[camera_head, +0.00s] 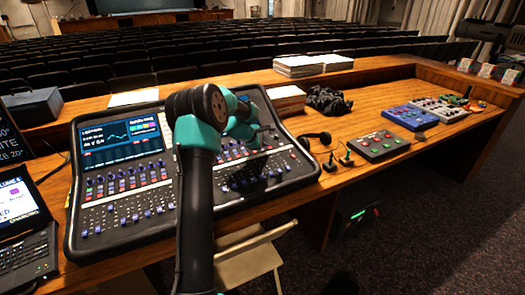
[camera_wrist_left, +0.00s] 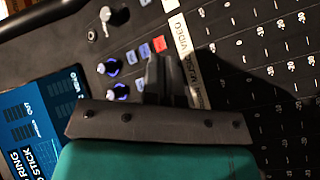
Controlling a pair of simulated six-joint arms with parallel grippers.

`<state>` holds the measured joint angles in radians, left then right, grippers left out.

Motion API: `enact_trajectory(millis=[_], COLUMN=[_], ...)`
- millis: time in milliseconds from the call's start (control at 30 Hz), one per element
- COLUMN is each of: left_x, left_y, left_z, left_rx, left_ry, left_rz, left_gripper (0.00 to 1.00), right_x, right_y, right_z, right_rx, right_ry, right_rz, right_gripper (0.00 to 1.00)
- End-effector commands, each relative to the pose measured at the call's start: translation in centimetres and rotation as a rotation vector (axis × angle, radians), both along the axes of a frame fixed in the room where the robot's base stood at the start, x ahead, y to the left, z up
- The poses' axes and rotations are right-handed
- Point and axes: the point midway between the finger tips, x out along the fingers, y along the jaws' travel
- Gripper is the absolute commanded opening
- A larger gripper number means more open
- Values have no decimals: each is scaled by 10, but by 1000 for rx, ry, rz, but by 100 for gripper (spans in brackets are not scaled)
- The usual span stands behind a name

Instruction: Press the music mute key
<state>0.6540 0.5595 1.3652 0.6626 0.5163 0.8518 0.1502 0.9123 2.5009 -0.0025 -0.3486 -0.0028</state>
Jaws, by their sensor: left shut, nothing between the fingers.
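The mixing desk (camera_head: 120,205) stands on the wooden counter, with a lit screen, knobs and rows of sliders. My left arm reaches up over it, and its wrist hangs over the desk's right half. In the left wrist view my left gripper (camera_wrist_left: 166,62) is shut and empty, its dark fingertips close to a short row of small keys. A red key (camera_wrist_left: 159,44) shows just beyond the fingertips, with a blue key (camera_wrist_left: 145,52) beside it. I cannot read which key is the music mute. I cannot tell whether the fingertips touch the panel. My right gripper is not in view.
A pale label strip (camera_wrist_left: 183,45) and blue-lit knobs (camera_wrist_left: 121,90) flank the keys. A laptop (camera_head: 25,235) stands at the left. Papers (camera_head: 312,64) are stacked behind.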

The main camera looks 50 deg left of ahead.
Motion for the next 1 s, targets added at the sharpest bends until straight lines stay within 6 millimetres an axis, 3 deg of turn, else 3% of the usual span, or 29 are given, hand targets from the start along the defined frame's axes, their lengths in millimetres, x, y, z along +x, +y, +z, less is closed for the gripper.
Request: enact_trajectory(millis=[1000], left_x=[0], left_y=[1], left_z=[-9], left_rx=[-1], left_ry=[0], left_rz=[1], left_gripper=[0], right_x=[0], right_y=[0], right_z=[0], right_rx=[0], right_ry=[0], right_rz=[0], right_gripper=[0])
